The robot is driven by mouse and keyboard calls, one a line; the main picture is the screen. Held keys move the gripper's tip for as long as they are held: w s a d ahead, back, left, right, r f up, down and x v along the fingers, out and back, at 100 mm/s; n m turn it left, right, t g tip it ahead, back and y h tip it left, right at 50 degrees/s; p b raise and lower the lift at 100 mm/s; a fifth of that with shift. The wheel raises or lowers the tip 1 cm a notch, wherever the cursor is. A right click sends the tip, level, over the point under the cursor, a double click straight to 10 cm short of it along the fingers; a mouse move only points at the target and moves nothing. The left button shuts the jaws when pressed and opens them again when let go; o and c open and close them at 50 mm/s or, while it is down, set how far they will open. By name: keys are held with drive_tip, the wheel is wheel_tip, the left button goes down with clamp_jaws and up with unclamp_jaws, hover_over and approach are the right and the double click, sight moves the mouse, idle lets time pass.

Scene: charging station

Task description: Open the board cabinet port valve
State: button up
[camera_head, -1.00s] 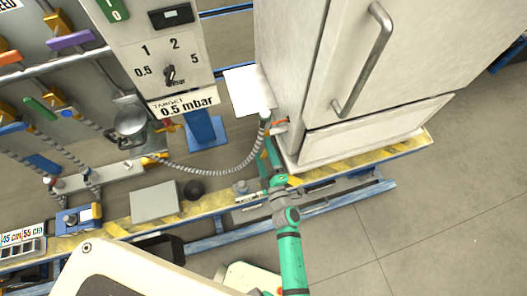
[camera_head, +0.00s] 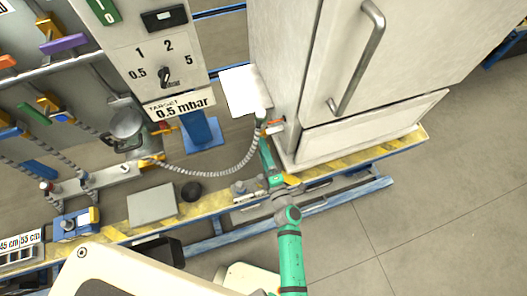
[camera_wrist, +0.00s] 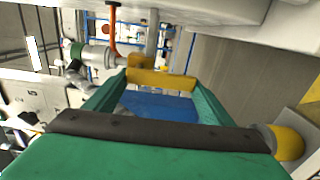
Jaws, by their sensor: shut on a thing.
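The board cabinet (camera_head: 300,60) is the tall white box at the upper middle in the head view. Its port valve has a thin orange handle (camera_head: 275,121) on the lower left side, by the end of a grey ribbed hose. My gripper (camera_head: 265,138) is up against this valve, small and partly hidden. In the wrist view my gripper (camera_wrist: 152,70) shows yellow tips close together, beside the orange handle (camera_wrist: 113,28) and the grey pipe fitting (camera_wrist: 95,55). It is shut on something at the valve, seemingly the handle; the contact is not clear.
The ribbed hose (camera_head: 205,174) runs left to a metal pot-like part (camera_head: 127,125). A control panel (camera_head: 165,60) reading "0.5 mbar" stands left of the cabinet. A yellow-striped platform edge (camera_head: 330,168) lies below it. Open floor (camera_head: 440,220) is at the right.

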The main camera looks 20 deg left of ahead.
drive_tip(key=o, duration=1.5)
drive_tip(key=shift+o, duration=0.2)
drive_tip(key=shift+s+d, duration=0.1)
drive_tip(key=v, duration=1)
drive_tip(key=shift+s+d, duration=0.2)
drive_tip(key=shift+d, duration=0.05)
